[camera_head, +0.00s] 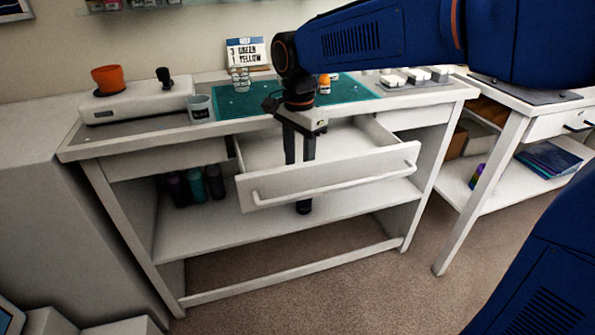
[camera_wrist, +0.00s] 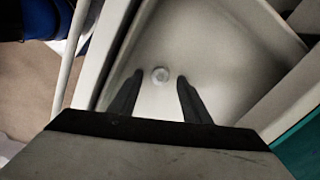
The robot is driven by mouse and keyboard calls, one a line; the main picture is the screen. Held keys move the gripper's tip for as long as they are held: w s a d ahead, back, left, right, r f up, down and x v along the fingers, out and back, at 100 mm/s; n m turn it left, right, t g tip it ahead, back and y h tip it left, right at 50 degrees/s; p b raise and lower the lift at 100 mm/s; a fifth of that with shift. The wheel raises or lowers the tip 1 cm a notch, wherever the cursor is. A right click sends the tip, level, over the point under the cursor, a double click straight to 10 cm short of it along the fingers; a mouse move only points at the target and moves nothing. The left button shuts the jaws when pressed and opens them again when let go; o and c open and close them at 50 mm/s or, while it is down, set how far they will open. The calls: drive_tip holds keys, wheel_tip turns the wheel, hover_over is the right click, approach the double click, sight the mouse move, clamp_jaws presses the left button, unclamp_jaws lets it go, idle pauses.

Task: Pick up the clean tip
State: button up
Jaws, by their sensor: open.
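The clean tip (camera_wrist: 160,75) appears as a small round, pale, translucent piece on the floor of the open drawer in the wrist view. It lies between and just beyond my fingertips, and I see no contact. My gripper (camera_wrist: 155,78) is open and empty, pointing down into the drawer (camera_head: 330,180). In the head view my gripper (camera_head: 300,160) hangs over the drawer, with its fingers in front of the drawer's inside. The tip cannot be made out in the head view.
The drawer's front panel and handle stand close to my fingers. Above is the worktop with a green mat (camera_head: 240,102), a white cup (camera_head: 200,108), a scale with an orange pot (camera_head: 108,80) and an orange-capped bottle (camera_head: 325,84). Dark bottles (camera_head: 196,185) stand on the shelf below.

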drive_tip(key=shift+f, duration=0.1)
drive_tip(key=c, duration=1.1)
